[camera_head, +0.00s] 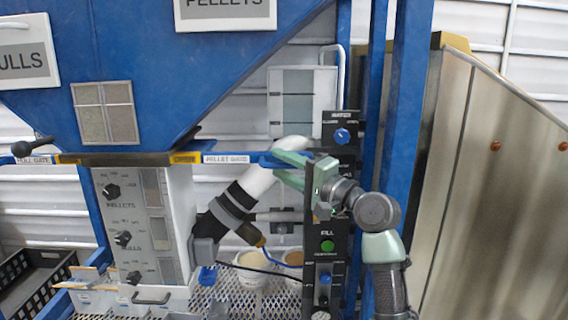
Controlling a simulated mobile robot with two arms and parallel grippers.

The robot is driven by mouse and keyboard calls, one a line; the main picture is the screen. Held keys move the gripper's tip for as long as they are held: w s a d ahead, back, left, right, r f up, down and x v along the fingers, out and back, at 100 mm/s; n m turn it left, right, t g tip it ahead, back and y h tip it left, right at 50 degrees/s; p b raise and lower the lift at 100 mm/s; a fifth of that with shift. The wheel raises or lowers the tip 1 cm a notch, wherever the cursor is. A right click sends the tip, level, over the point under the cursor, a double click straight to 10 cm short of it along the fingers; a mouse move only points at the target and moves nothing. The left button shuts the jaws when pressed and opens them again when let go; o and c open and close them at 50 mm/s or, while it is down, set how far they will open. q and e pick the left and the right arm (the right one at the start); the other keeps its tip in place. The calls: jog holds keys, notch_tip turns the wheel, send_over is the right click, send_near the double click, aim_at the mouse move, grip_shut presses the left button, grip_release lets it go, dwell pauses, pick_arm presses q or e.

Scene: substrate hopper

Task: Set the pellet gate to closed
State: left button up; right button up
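The pellet gate label (226,159) is a white plate on the horizontal rail under the blue hopper. A small yellow plate (185,159) sits just left of it; its lettering is too small to read surely. My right gripper (283,166), with pale green fingers, points left at the rail's right end, just right of the label. A blue piece of the rail shows by the fingertips. The fingers hide the gate's handle, and whether they grip it is unclear. My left gripper is not in view.
The hull gate's black knob (32,147) is at the far left. A grey dial panel (135,225) stands below the rail. A white tube with dark bands (240,200) slants below my gripper. A black control panel (327,245) and blue posts stand close to my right arm.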

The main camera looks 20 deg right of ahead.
grip_shut()
jog(key=shift+f, duration=0.15)
dwell(1.2)
